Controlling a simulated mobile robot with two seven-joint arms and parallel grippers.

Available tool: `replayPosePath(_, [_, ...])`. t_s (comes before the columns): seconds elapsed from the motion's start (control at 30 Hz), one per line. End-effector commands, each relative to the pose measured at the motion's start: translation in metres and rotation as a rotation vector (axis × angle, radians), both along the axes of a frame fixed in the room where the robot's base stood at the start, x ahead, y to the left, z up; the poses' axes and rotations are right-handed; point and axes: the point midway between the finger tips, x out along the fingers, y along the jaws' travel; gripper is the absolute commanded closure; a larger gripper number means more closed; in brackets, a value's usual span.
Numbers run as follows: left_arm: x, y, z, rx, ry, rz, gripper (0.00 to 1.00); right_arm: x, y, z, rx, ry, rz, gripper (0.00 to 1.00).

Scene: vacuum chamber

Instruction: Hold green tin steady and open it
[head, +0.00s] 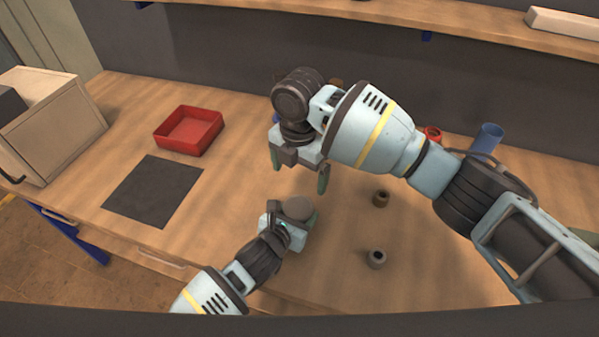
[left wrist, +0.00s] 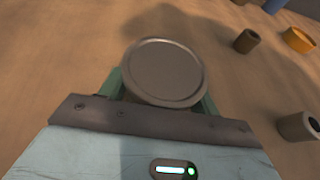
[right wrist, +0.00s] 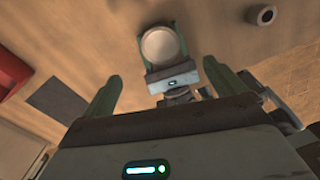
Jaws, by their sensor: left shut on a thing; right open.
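The tin shows as a round grey metal lid (head: 297,207) near the table's front edge. In the left wrist view the rimmed lid (left wrist: 165,68) faces the camera, level and closed, and hides most of the tin's side, so its green colour does not show. My left gripper (head: 290,215) is shut around the tin, with one green finger on each side. My right gripper (head: 299,173) is open and empty, above and behind the tin in the head view. In the right wrist view its fingers are wide apart, with the tin (right wrist: 160,45) beyond them.
A red tray (head: 188,131) and a dark mat (head: 153,190) lie to the left, beside a wooden box (head: 55,125). Two small grey-brown cylinders (head: 380,198) (head: 376,259) stand to the right. A blue cup (head: 487,139) and an orange-red ring-shaped thing (head: 433,133) stand farther back.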

Motion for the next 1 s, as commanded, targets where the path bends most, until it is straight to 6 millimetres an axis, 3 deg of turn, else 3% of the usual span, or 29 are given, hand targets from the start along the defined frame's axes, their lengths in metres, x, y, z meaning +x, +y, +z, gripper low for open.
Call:
replayPosePath(0.23, [0.000, 0.000, 0.000, 0.000, 0.000, 0.000, 0.79, 0.001, -0.002, 0.016, -0.002, -0.001, -0.216, 0.05])
replayPosePath(0.57, [0.000, 0.000, 0.000, 0.000, 0.000, 0.000, 0.79, 0.001, -0.002, 0.016, -0.003, 0.001, -0.259, 0.05])
replayPosePath(0.77, [0.000, 0.000, 0.000, 0.000, 0.000, 0.000, 0.79, 0.000, -0.003, -0.005, -0.003, 0.004, -0.259, 0.05])
replayPosePath(1.0, [0.000, 0.000, 0.000, 0.000, 0.000, 0.000, 0.79, 0.000, -0.002, -0.046, -0.004, 0.003, -0.258, 0.05])
